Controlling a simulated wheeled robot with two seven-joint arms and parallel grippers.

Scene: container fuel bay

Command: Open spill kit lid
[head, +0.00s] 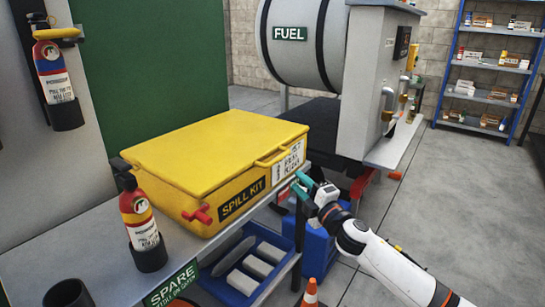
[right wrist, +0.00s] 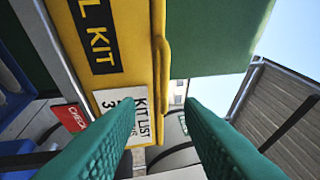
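The yellow spill kit (head: 215,165) sits on a grey bench with its lid (head: 205,145) down. A yellow handle (head: 277,157) runs along the lid's front edge at the right. A red latch (head: 197,215) sticks out on the front, left of the black SPILL KIT label (head: 242,200). My right gripper (head: 302,184) is just off the kit's front right corner, below the handle. In the right wrist view its green fingers (right wrist: 159,104) are apart with nothing held. The handle (right wrist: 162,80) and the white kit list (right wrist: 125,105) show beyond them. My left gripper is out of view.
A fire extinguisher (head: 139,220) stands on the bench left of the kit; another (head: 55,75) hangs on the wall. A blue tray (head: 250,265) sits below the bench. An orange cone (head: 310,293) stands in front.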

